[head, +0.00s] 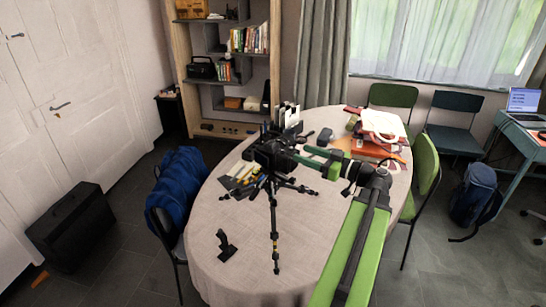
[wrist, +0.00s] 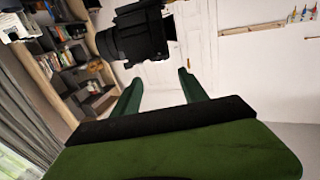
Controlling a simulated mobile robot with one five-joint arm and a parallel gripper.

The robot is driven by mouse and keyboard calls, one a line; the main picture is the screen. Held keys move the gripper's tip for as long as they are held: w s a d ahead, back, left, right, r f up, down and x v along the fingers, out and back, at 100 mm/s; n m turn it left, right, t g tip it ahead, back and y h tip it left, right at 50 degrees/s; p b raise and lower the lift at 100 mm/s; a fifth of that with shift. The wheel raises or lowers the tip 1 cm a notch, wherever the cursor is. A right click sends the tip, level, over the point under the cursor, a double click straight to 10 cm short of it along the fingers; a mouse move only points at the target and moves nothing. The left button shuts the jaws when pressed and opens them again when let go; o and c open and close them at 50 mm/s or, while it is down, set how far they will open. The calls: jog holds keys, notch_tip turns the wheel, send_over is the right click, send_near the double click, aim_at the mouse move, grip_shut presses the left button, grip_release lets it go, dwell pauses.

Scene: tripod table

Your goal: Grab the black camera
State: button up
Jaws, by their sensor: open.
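The black camera (head: 272,154) sits on top of a black tripod (head: 274,225) that stands on the table in the head view. In the wrist view the black camera (wrist: 138,37) is at the upper middle, its lens pointing left, cut off by the top edge. My gripper (head: 304,156) is just right of the camera in the head view. In the wrist view my gripper (wrist: 161,77) has its two green fingers apart with nothing between them. The camera shows beyond the fingertips, and I see no contact.
The tripod's legs spread across the oval table (head: 215,200). A small black stand (head: 227,245) is at the table's front left. Orange and white items (head: 380,130) lie at the back right. A chair with a blue jacket (head: 178,185) is left, a green chair (head: 424,170) right.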

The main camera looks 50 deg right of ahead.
aim_at(275, 143)
jog(key=w, duration=0.4)
jog(key=w+a, duration=0.1)
jog(key=w, duration=0.3)
jog(key=w+a, duration=0.1)
jog(key=w, duration=0.3)
jog(key=shift+w+a, duration=0.15)
grip_shut()
